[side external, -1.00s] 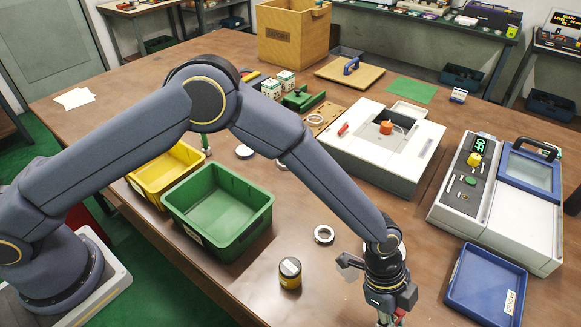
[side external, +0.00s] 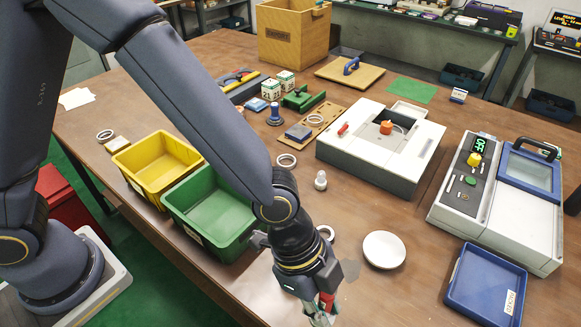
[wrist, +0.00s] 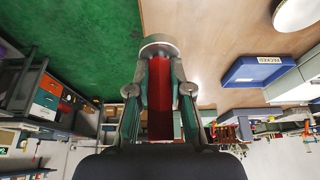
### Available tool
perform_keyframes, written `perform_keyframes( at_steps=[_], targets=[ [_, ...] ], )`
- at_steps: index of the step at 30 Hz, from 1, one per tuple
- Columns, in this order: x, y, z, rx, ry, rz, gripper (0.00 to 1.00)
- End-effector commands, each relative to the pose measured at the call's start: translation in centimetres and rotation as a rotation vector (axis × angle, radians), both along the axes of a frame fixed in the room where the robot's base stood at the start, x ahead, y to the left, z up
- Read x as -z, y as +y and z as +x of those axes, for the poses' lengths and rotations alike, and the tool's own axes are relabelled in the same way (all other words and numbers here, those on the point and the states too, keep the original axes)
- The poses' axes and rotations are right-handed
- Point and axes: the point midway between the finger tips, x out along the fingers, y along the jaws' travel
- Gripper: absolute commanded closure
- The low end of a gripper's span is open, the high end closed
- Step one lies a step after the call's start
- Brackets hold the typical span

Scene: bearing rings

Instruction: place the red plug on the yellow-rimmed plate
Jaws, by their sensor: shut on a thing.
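The red plug (wrist: 160,95) is between the fingers of my gripper (wrist: 159,90), which is shut on it; a grey metal end shows beyond the red part. In the side external view my gripper (side external: 322,310) points down at the front of the table, and a bit of the red plug (side external: 327,298) shows. A round pale plate (side external: 384,250) lies flat and empty to the right of my gripper, apart from it. I cannot make out a yellow rim on it. Part of a pale round thing, probably this plate, shows in the wrist view (wrist: 298,12).
A ring (side external: 325,232) lies beside my wrist, partly hidden. A small white knobbed piece (side external: 320,181) stands behind. The green bin (side external: 211,205) and yellow bin (side external: 157,166) are left. The blue tray (side external: 486,286) is right, with bare table between it and the plate.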

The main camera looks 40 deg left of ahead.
Motion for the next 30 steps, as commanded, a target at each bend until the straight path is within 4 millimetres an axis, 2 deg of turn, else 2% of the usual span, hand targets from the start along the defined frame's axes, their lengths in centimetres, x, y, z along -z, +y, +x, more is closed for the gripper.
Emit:
perform_keyframes(
  at_steps=[5, 8, 11, 14, 18, 20, 21, 26, 30],
  targets=[
    [0.2, 2.1, 3.9, -0.237, -0.003, 0.000, 1.00],
    [0.3, 4.2, 6.7, -0.379, -0.004, -0.001, 1.00],
    [0.5, 7.2, 10.1, -0.545, -0.004, 0.000, 1.00],
    [0.5, 11.4, 13.7, -0.735, -0.004, 0.000, 1.00],
    [0.6, 18.5, 18.1, -1.009, -0.004, -0.001, 1.00],
    [0.5, 21.8, 19.6, -1.121, -0.004, -0.001, 1.00],
    [0.5, 24.1, 20.4, -1.195, -0.005, -0.001, 1.00],
    [0.3, 33.4, 22.4, -1.478, -0.004, 0.000, 1.00],
    [0.0, 41.8, 22.6, -1.713, -0.003, 0.000, 1.00]
  ],
)
